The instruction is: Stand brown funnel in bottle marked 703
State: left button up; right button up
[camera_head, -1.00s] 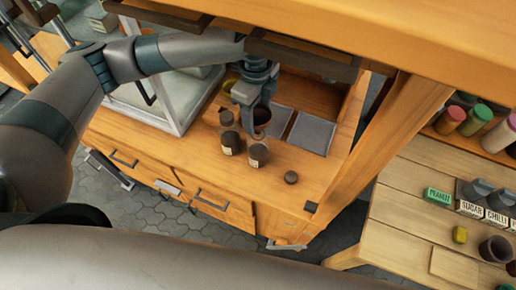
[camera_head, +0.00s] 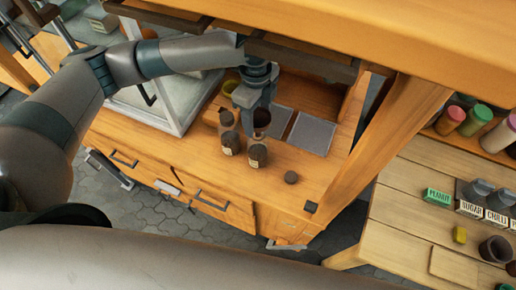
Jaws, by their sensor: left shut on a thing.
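My left gripper (camera_head: 247,103) reaches down over the wooden counter and is shut on the brown funnel (camera_head: 262,117), partly hidden by the fingers. Two small clear bottles with dark contents stand side by side below it. The left bottle (camera_head: 230,143) stands under the gripper's left side. The right bottle (camera_head: 257,154) is close under the funnel. Both carry small pale labels, too small to read here, so I cannot tell which is 703. I cannot tell whether the funnel's stem is inside the right bottle's neck or above it. My right gripper is not in view.
A dark round cap (camera_head: 291,177) lies on the counter (camera_head: 270,195) right of the bottles. Grey flat mats (camera_head: 312,133) lie behind. A glass case stands left, a wooden post right, and a shelf overhangs above.

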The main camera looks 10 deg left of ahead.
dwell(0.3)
pick_arm(q)
jog(key=o, duration=1.1)
notch_tip(320, 180, up, 12)
jog(key=b, duration=0.3)
jog(key=shift+b, duration=0.3)
dwell(0.5)
